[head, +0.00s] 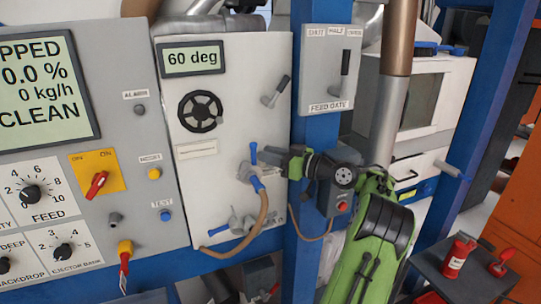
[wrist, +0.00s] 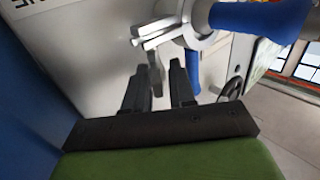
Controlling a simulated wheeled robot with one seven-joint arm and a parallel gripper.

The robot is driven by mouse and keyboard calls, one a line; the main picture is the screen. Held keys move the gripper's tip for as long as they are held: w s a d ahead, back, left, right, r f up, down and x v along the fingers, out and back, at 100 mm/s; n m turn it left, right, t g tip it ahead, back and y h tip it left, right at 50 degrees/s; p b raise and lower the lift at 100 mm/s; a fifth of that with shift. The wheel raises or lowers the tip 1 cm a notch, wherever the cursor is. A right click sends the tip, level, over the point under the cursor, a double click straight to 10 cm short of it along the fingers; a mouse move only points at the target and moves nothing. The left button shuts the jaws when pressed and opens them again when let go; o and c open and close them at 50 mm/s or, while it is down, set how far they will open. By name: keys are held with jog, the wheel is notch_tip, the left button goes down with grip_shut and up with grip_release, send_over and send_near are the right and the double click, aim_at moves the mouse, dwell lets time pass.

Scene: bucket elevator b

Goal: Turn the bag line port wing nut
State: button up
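The metal port (head: 244,172) with blue handles is on the pale cabinet front in the head view, with a tan hose (head: 262,210) hanging from it. In the wrist view a silver winged piece, likely the wing nut (wrist: 158,38), is just beyond my fingers, beside a thick blue handle (wrist: 265,15). My gripper (wrist: 160,85) is open, its two dark fingers apart. One thin silver wing hangs in line with the gap between them; I cannot tell whether it touches a finger. In the head view my gripper (head: 283,164) is right of the port, its fingertips hard to make out.
A second metal fitting with a blue handle (head: 218,229) is lower on the cabinet. A black handwheel (head: 201,111) and a lever (head: 276,92) are above. A blue post (head: 308,235) stands behind my arm. A dark table (head: 466,279) holds red items at right.

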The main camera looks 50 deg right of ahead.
jog(key=shift+o, duration=0.5)
jog(key=shift+s, duration=0.1)
jog(key=s+d, duration=0.2)
jog(key=s, duration=1.3)
jog(key=shift+s+p, duration=0.25)
jog(key=shift+p, duration=0.05)
